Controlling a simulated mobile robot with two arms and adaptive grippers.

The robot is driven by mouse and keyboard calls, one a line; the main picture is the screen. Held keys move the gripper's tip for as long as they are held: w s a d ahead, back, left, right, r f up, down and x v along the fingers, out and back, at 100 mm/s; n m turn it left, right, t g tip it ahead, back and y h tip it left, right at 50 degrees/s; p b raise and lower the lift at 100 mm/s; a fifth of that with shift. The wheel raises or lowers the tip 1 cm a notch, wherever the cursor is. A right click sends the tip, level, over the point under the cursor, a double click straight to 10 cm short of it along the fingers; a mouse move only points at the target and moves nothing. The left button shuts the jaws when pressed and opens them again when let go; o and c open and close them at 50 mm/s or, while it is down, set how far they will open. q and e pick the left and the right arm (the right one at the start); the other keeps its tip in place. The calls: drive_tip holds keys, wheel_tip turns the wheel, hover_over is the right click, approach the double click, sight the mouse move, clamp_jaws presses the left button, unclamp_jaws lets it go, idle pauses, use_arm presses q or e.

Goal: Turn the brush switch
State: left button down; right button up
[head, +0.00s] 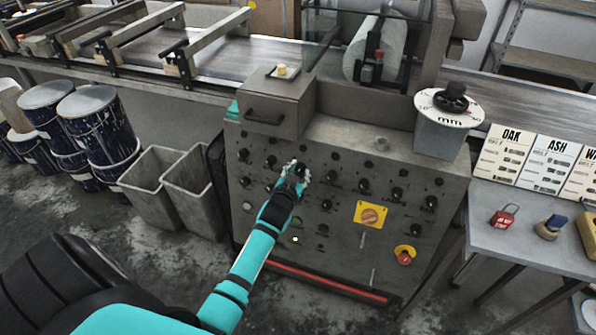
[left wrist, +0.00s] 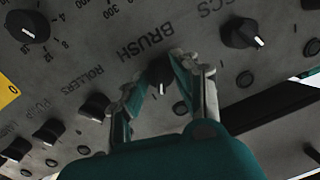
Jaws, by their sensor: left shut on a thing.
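The grey control panel (head: 330,225) stands in the middle of the head view, with several rows of dark knobs. My left gripper (head: 298,168) reaches its upper rows from the lower left. In the left wrist view, the brush switch (left wrist: 159,74) is a small dark knob under the printed word BRUSH. My left gripper (left wrist: 165,82) has a finger on each side of it and is shut on it. In the head view the gripper covers the switch. My right gripper is not in view.
Neighbouring knobs sit close by, such as the one under ROLLERS (left wrist: 94,106) and a larger one (left wrist: 240,34). A yellow-plated rotary switch (head: 370,214) and a red button (head: 404,256) are lower on the panel. Grey bins (head: 193,190) stand left of it.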

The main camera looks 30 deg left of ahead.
use_arm(q)
drive_tip(key=shift+m, duration=0.7)
drive_tip(key=c, duration=1)
unclamp_jaws()
drive_tip(key=v, duration=1.2)
drive_tip(key=shift+d+f, duration=0.1)
drive_tip(key=shift+f, duration=0.1)
